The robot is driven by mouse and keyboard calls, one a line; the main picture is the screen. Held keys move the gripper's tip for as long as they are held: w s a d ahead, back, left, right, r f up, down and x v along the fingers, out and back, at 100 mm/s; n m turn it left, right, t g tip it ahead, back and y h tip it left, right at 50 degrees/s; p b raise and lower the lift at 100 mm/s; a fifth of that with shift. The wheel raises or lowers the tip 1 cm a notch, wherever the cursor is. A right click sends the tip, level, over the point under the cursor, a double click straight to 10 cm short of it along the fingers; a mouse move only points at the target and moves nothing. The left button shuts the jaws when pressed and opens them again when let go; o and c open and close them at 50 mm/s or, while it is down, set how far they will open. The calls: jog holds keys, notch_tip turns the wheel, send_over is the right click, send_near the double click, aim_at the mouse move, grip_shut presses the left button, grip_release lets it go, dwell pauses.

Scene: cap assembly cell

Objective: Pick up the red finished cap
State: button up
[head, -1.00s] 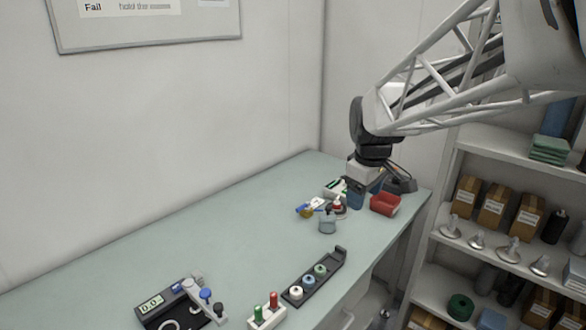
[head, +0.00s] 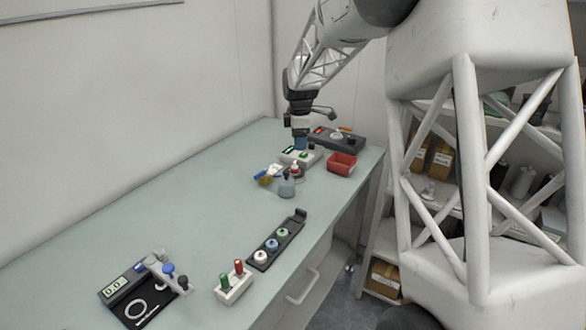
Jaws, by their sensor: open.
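A small red-topped white piece (head: 295,170), which looks like the red finished cap, stands on the far part of the bench, just in front of a white device with a green display (head: 299,157). It is too small to make out in detail. My gripper (head: 300,146) points down above and behind this piece, over the white device, and is apart from the piece.
A clear beaker (head: 287,188) and a yellow item (head: 265,180) stand close in front. A red bin (head: 342,163) and a dark grey device (head: 336,138) are to the right. A black tray of spools (head: 277,240), a peg block (head: 234,283) and a gauge (head: 140,291) lie nearer. The bench's left is clear.

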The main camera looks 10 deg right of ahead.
aim_at(295, 162)
jog(key=w+f+n, duration=0.1)
jog(key=w+f, duration=0.2)
jog(key=w+f+n, duration=0.1)
jog(key=w+f, duration=0.2)
jog(key=w, duration=0.1)
jog(key=w+f+n, duration=0.2)
jog(key=w, duration=0.1)
jog(key=shift+w+d+f+g, duration=0.3)
jog(key=shift+w+d+f, duration=0.05)
jog(key=shift+d+f, duration=0.05)
jog(key=shift+f, duration=0.1)
jog(key=shift+f, duration=1.15)
jog(key=shift+f, duration=0.15)
jog(key=shift+d+f, duration=0.1)
jog(key=shift+f, duration=2.4)
jog(key=c, duration=0.8)
